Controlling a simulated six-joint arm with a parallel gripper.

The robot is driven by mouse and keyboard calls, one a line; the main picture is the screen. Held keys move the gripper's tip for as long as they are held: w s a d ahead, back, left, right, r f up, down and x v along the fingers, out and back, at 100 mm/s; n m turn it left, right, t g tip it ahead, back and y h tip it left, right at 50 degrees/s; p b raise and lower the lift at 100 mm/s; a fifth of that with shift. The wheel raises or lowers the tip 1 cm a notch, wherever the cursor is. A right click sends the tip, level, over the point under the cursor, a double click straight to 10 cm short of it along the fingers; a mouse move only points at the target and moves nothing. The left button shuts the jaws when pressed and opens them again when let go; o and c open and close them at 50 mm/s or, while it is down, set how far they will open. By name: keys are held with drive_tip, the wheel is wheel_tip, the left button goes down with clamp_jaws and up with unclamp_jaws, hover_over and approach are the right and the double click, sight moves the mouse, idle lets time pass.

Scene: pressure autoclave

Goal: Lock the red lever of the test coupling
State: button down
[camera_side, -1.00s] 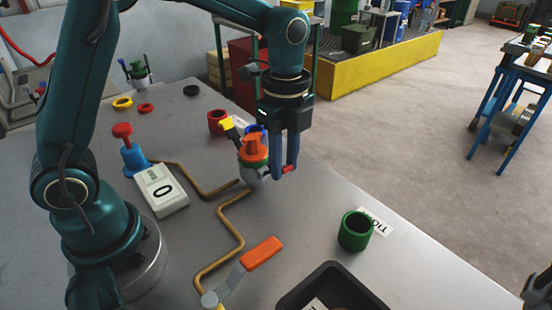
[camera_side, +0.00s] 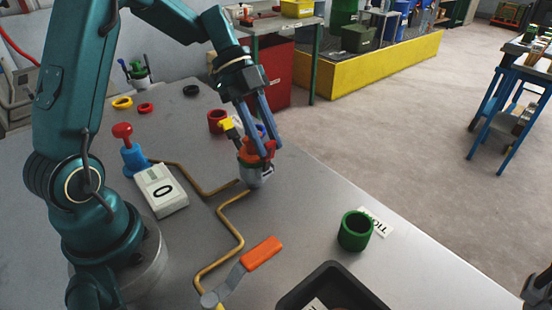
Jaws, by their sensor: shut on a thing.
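The test coupling (camera_side: 255,175) stands on the table at the middle of the side view, with a light grey body and an orange top (camera_side: 247,154). Its yellow lever (camera_side: 227,123) sticks up and out to the left. A blue lever lies behind the top, partly hidden by my fingers. My gripper (camera_side: 268,150) reaches down from the upper left, tilted, with its blue fingers at the right side of the coupling. It is shut on the red lever (camera_side: 270,147), of which only a little shows between the fingertips, close against the coupling.
A bent brass pipe (camera_side: 233,230) runs left of the coupling to an orange-handled valve (camera_side: 261,254). A red cup (camera_side: 217,121) stands behind, a green cup (camera_side: 355,231) to the right front, and a black tray (camera_side: 330,272) at the front. The table is clear between coupling and green cup.

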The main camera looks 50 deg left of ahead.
drive_tip(key=shift+a+f, duration=0.15)
drive_tip(key=shift+a, duration=0.75)
drive_tip(key=c, duration=0.6)
unclamp_jaws()
drive_tip(key=shift+c, duration=0.2)
drive_tip(key=shift+v, duration=2.6)
